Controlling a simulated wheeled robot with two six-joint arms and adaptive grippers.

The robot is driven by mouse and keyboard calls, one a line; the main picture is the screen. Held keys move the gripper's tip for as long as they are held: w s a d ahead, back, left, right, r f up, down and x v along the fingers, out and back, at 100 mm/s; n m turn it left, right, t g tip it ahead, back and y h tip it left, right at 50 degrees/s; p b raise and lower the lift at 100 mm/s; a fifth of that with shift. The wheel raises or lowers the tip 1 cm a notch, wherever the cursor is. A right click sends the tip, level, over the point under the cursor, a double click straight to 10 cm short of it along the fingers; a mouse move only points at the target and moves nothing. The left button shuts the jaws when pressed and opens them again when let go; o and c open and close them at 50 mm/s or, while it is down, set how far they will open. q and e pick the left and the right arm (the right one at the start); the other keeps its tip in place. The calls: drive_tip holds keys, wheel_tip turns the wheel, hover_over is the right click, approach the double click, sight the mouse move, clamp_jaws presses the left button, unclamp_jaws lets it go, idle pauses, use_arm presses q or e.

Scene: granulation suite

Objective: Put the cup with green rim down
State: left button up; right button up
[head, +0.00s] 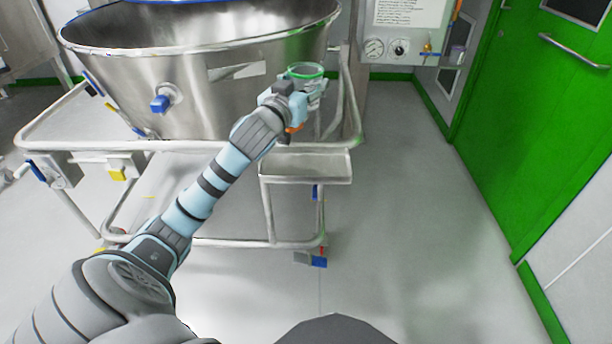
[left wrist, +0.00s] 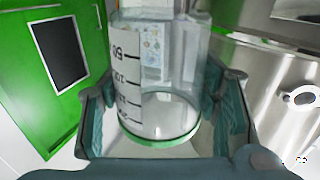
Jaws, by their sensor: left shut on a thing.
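The clear cup with green rim (head: 305,71) is at the end of my left arm in the head view, its rim facing up. My left gripper (head: 298,90) is shut on it and holds it above the front right part of the steel cart. In the left wrist view the cup (left wrist: 160,95) shows large, with dark measuring marks on a white strip and the green rim low in the picture. The finger pads of the gripper (left wrist: 160,112) are on both sides of it. My right gripper is not in view.
A large steel vessel (head: 205,85) on a white tubular cart frame (head: 60,146) stands behind and left of the gripper. A small shallow tray (head: 310,166) on the cart is just below the gripper and looks empty. Gauges (head: 375,48) and a green door (head: 545,120) are on the right. The right floor is clear.

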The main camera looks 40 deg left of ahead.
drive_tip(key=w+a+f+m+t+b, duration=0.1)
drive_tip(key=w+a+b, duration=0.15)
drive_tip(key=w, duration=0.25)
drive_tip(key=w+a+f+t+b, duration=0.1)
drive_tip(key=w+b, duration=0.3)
use_arm(q)
wheel_tip(320, 180, down, 18)
drive_tip(key=shift+d+f+b, duration=0.1)
drive_tip(key=shift+f+b, duration=0.1)
drive_tip(key=shift+b, duration=0.8)
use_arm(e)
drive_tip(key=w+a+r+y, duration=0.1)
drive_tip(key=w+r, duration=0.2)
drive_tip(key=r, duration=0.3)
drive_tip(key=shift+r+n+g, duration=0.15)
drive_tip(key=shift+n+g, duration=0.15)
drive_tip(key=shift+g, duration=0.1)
use_arm(q)
drive_tip(key=shift+f, duration=0.1)
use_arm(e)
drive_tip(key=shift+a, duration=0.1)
use_arm(q)
drive_tip(key=o, duration=1)
drive_tip(key=shift+o, duration=0.2)
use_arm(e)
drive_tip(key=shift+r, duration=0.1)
